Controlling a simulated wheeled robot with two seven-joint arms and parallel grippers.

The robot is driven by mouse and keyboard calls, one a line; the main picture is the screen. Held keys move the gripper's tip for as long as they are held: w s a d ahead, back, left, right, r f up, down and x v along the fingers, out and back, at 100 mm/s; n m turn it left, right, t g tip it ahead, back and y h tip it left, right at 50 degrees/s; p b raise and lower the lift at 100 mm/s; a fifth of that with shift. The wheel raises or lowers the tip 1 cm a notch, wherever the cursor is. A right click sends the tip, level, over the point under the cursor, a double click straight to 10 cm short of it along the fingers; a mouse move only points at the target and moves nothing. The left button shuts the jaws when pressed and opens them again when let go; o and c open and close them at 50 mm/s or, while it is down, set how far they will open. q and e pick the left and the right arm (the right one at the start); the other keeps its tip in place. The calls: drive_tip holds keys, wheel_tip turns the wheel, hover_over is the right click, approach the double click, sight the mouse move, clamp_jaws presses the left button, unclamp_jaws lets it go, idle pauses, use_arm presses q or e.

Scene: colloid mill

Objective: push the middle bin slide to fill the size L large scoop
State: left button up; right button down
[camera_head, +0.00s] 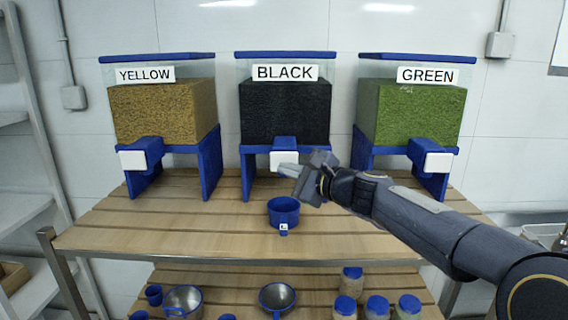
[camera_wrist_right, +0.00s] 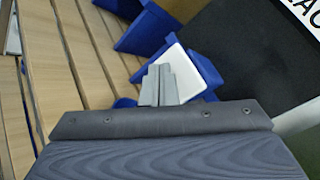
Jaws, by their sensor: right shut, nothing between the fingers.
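The middle bin (camera_head: 285,108), labelled BLACK, holds dark granules and stands on blue legs. Its slide (camera_head: 284,160) has a white front plate below the bin. The blue size L scoop (camera_head: 283,211) sits on the table in front of and below the slide, its small tag facing me. My right gripper (camera_head: 287,170) is shut and empty, its fingertips at the white plate. In the right wrist view the shut fingers (camera_wrist_right: 158,85) overlap the white slide plate (camera_wrist_right: 176,70); I cannot tell if they touch it. The scoop is mostly hidden there. My left gripper is not in view.
The YELLOW bin (camera_head: 162,110) stands on the left and the GREEN bin (camera_head: 412,112) on the right, each with a white-fronted slide. The wooden table (camera_head: 160,230) is clear around the scoop. Bowls, scoops and blue-lidded jars (camera_head: 377,307) are on the lower shelf.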

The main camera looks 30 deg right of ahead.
idle(0.6)
drive_tip(key=shift+w+d, duration=0.25)
drive_tip(key=shift+w, duration=0.15)
drive_tip(key=shift+w+d, duration=0.5)
drive_tip(key=shift+w, duration=0.3)
idle(1.1)
drive_tip(key=shift+s, duration=0.1)
drive_tip(key=shift+s+a+b, duration=0.35)
drive_tip(key=shift+s+a, duration=0.25)
drive_tip(key=shift+s, duration=0.3)
drive_tip(key=shift+s+a, duration=0.15)
drive_tip(key=s+a, duration=0.1)
drive_tip(key=s, duration=0.2)
drive_tip(key=s+a, duration=0.1)
drive_tip(key=shift+s+a, duration=0.15)
drive_tip(key=shift+a, duration=0.15)
